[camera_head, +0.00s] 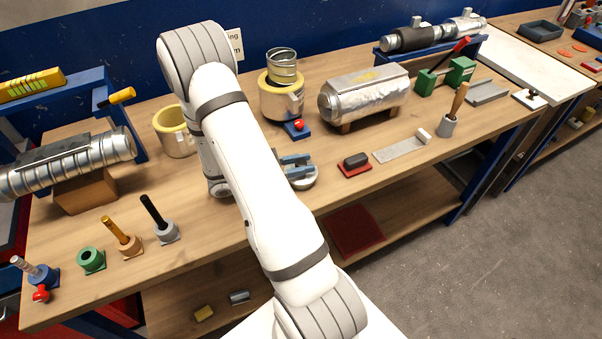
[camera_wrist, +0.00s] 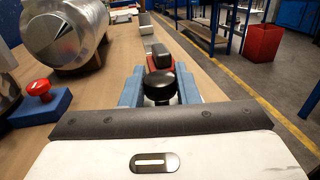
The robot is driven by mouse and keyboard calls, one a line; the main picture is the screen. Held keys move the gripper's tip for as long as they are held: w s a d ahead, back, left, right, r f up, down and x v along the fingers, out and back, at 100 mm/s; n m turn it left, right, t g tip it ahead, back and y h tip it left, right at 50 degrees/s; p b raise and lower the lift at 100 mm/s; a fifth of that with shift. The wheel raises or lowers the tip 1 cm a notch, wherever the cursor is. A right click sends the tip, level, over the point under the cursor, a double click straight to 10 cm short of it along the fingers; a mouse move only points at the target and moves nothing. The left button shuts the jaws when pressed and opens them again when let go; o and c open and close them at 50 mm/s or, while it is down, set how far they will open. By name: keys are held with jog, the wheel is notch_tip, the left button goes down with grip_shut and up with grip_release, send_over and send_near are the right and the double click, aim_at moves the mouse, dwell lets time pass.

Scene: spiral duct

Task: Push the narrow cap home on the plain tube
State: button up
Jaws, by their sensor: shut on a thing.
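My gripper (camera_head: 296,160) is low over the middle of the bench, and its blue fingers also show in the wrist view (camera_wrist: 159,88). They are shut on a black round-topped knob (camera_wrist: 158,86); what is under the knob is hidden. A silver foil-wrapped tube (camera_head: 366,92) lies on wooden supports behind and right of my gripper; its round end shows in the wrist view (camera_wrist: 58,38). A short ribbed metal tube (camera_head: 282,66) stands upright in a cream collar (camera_head: 281,97). I cannot tell which pieces are the plain tube and the narrow cap.
A red knob on a blue block (camera_head: 297,128) stands close behind my gripper. A dark block on a red base (camera_head: 355,162) and a flat metal strip (camera_head: 402,148) lie to the right. Several holders with handled tools (camera_head: 120,237) stand at the left front.

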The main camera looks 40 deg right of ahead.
jog(key=c, duration=0.4)
jog(key=shift+c, duration=0.2)
